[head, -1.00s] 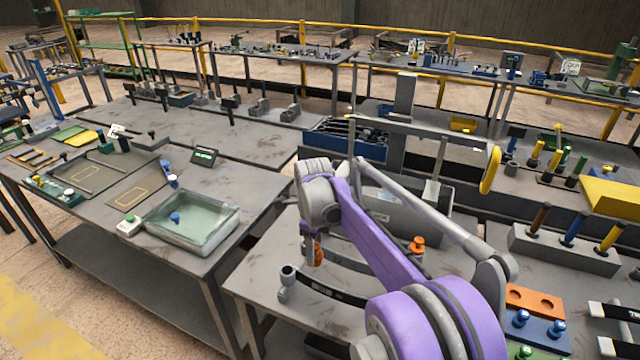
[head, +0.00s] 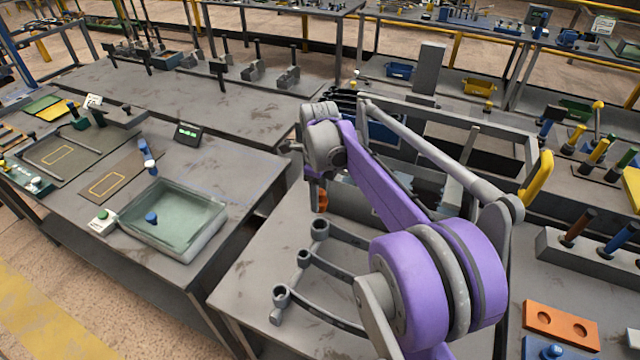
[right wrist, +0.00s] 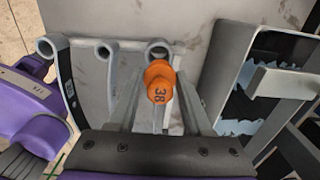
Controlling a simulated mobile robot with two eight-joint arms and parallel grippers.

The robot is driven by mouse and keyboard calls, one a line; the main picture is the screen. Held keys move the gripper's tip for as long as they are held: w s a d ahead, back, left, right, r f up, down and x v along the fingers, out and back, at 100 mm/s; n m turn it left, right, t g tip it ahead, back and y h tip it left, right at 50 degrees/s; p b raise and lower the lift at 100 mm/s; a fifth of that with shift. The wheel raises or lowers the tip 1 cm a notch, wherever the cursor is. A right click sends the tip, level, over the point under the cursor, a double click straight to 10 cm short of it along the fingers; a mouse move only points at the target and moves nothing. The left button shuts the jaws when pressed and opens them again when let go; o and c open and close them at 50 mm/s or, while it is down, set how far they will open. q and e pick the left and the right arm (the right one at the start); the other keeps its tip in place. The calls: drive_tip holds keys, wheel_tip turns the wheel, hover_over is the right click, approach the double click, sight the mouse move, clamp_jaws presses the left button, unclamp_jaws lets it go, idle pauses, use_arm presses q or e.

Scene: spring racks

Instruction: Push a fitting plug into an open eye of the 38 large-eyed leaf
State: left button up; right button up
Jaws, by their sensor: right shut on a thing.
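My right gripper (right wrist: 160,98) is shut on an orange plug (right wrist: 158,80) marked 38. In the head view the orange plug (head: 321,202) shows only partly below the gripper, behind my purple arm. Three curved grey leaves with round eyes lie side by side on the near table. In the head view their eyes are the far eye (head: 320,228), the middle eye (head: 303,258) and the near eye (head: 281,293). In the wrist view the right eye (right wrist: 160,48) is just beyond the plug, and the plug looks apart from it. I cannot read the leaf marks. My left gripper is not in view.
An orange block (head: 560,328) with two holes lies at the lower right. A grey bin (right wrist: 225,75) with bluish pieces stands right of the gripper. A glass tray (head: 185,215) sits on the left table. The near table's front left part is clear.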

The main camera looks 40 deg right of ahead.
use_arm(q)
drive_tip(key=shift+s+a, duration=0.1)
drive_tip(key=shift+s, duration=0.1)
use_arm(e)
drive_tip(key=shift+s+a+r, duration=0.1)
drive_tip(key=shift+s+r, duration=0.05)
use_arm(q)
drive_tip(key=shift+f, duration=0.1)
use_arm(e)
drive_tip(key=shift+f, duration=0.55)
drive_tip(key=shift+f+b, duration=0.95)
drive_tip(key=shift+f, duration=0.55)
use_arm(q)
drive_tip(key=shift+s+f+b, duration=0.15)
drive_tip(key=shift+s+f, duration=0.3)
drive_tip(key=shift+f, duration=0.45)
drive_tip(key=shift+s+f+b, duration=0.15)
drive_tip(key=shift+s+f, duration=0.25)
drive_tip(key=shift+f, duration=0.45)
use_arm(e)
drive_tip(key=shift+f, duration=0.6)
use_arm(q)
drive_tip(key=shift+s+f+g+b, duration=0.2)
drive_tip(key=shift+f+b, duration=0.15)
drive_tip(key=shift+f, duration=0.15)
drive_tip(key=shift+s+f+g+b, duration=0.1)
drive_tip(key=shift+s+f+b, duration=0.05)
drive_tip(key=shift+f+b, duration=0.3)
use_arm(e)
drive_tip(key=shift+f, duration=1.3)
